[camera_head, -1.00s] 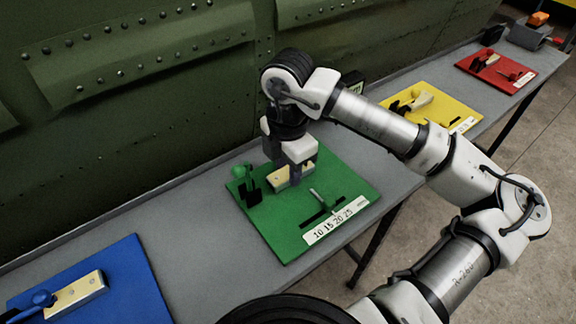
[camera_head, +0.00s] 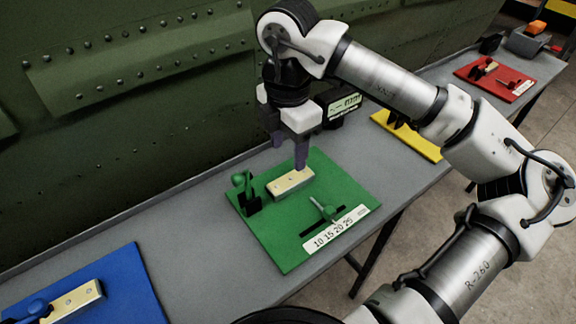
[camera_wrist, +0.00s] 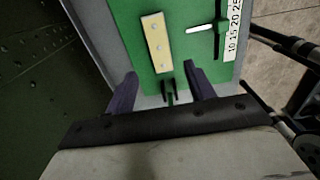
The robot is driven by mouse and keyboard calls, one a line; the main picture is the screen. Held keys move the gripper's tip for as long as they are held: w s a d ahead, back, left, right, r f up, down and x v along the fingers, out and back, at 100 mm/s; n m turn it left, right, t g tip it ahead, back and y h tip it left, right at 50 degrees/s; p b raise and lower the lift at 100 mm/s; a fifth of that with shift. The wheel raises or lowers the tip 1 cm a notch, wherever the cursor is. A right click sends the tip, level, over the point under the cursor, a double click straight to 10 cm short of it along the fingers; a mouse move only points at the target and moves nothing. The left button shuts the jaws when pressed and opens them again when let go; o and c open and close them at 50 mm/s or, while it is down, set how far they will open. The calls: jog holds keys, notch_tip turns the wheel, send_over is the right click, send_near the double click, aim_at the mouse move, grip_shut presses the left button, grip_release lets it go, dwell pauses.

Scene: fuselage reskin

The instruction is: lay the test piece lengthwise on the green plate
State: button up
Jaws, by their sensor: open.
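The test piece (camera_head: 291,184) is a pale tan bar with several small holes. It lies flat on the green plate (camera_head: 275,235) near its back edge, beside the green-knobbed clamp (camera_head: 247,190). In the wrist view the test piece (camera_wrist: 156,42) lies along the long direction of the green plate (camera_wrist: 125,22), with the clamp (camera_wrist: 169,92) at its near end. My gripper (camera_head: 291,160) is open and empty above the plate. In the wrist view its two fingers (camera_wrist: 159,80) are spread apart, and the bar lies beyond them.
A green slider (camera_head: 323,208) and a white number scale (camera_head: 336,229) sit at the plate's front. A blue plate (camera_head: 110,290) with another bar is at left; yellow (camera_head: 425,145) and red (camera_head: 512,78) plates are at right. The dark green riveted wall (camera_head: 120,120) stands behind the bench.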

jog(key=shift+r, duration=2)
jog(key=shift+c, duration=0.4)
